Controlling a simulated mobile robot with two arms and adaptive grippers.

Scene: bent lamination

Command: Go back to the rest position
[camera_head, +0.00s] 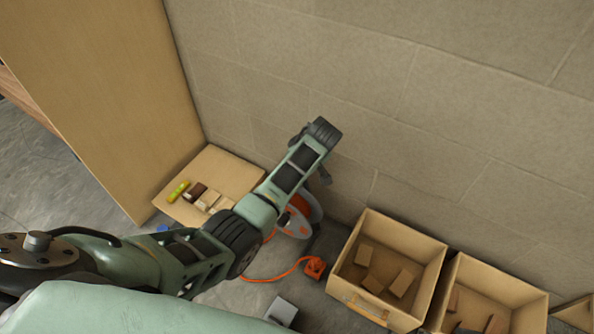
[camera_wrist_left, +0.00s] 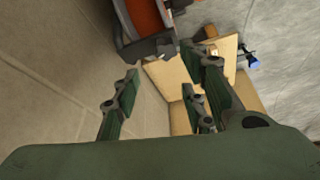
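My left arm comes in from the left in the head view and reaches toward the stone-like wall. Its gripper (camera_head: 310,155) is above the floor near that wall, and its fingers are mostly hidden behind the wrist. In the left wrist view my left gripper (camera_wrist_left: 163,88) has its fingers spread apart with nothing between them. My right gripper is in neither view.
A low wooden board (camera_head: 232,170) with small blocks and a yellow-green item (camera_head: 178,191) lies by a tall wooden panel (camera_head: 110,90). An orange-and-grey machine (camera_head: 294,224) is beneath my arm. Two open wooden boxes (camera_head: 432,262) (camera_head: 533,300) holding blocks stand to the right.

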